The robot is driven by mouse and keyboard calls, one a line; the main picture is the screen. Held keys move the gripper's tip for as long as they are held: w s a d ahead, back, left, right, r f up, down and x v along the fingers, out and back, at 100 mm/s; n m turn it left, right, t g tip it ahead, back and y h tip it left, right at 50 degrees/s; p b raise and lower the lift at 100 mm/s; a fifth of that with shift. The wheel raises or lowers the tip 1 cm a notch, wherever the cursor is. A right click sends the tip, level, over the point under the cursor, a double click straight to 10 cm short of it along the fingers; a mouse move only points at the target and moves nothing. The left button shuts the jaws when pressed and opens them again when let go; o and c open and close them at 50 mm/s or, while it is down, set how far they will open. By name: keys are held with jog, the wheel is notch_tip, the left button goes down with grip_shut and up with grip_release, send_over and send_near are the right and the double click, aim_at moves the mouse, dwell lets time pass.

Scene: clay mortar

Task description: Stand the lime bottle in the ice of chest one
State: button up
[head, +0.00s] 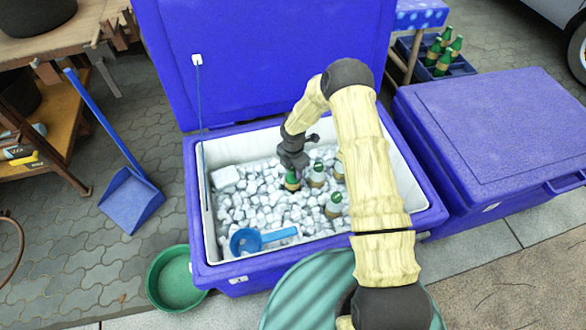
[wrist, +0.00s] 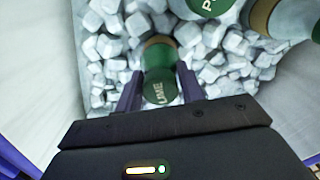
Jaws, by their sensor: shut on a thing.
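The open blue chest (head: 318,274) is full of white ice (head: 262,200). My gripper (head: 292,166) reaches down into it and is shut on the lime bottle (head: 292,182).
Other green-capped bottles stand in the ice to the right, one nearer the front (head: 333,206). A blue scoop (head: 262,239) lies at the front left. A closed blue chest (head: 490,130) stands at the right. A crate of green bottles (head: 459,66) is behind. Left of the lime bottle is open ice.

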jog(key=shift+f, duration=0.4)
jog(key=o, duration=1.5)
jog(key=shift+o, duration=0.2)
notch_tip(320, 180, up, 10)
jog(key=p, duration=0.8)
notch_tip(320, 180, up, 2)
jog(key=shift+s+p, duration=0.1)
jog(key=shift+p, duration=0.7)
notch_tip(320, 180, up, 15)
jog(key=p, duration=1.2)
jog(key=shift+r, duration=0.1)
